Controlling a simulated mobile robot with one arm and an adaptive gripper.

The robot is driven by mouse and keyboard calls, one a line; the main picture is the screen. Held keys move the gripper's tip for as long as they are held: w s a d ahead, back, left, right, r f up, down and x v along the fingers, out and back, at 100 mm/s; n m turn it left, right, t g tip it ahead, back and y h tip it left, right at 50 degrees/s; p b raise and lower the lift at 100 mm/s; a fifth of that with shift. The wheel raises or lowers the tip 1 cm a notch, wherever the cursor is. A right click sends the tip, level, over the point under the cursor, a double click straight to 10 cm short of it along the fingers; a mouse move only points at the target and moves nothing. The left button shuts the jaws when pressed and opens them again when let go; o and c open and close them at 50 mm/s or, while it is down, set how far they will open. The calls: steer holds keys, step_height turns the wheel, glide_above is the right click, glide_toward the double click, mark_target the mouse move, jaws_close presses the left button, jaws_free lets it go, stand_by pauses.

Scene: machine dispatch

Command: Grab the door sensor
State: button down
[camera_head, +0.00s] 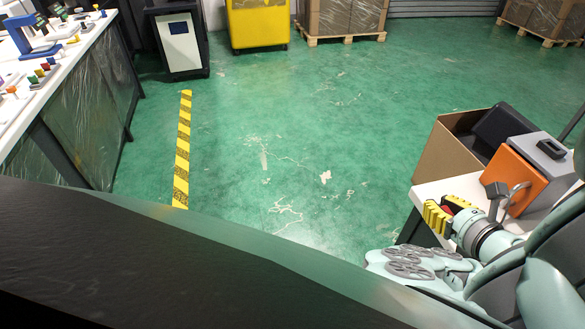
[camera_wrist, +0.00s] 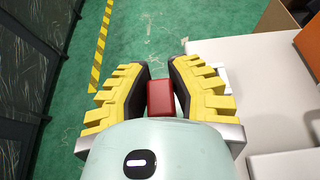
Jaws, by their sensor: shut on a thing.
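My gripper (camera_head: 446,209) has yellow ribbed fingers with dark inner pads. In the wrist view my gripper (camera_wrist: 160,82) is shut on a small red block (camera_wrist: 161,99), which sits between the two pads. I cannot tell for sure from its look that this is the door sensor; no label shows. In the head view only a bit of red shows between the fingers, at the left end of a white table (camera_head: 428,190). The wrist view shows the white tabletop (camera_wrist: 255,75) to the right of the fingers, with green floor ahead.
An orange-fronted box (camera_head: 514,180) stands on the white table, beside my gripper. An open cardboard box (camera_head: 440,155) is behind it. A cluttered workbench (camera_head: 50,95) is at the left. Yellow-black tape (camera_head: 182,150) marks the floor. The middle green floor (camera_head: 300,110) is clear.

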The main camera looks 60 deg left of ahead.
steer(key=s+d+p, duration=0.2)
steer(key=s+p, duration=0.1)
steer(key=s, duration=0.4)
steer(key=shift+r, duration=0.45)
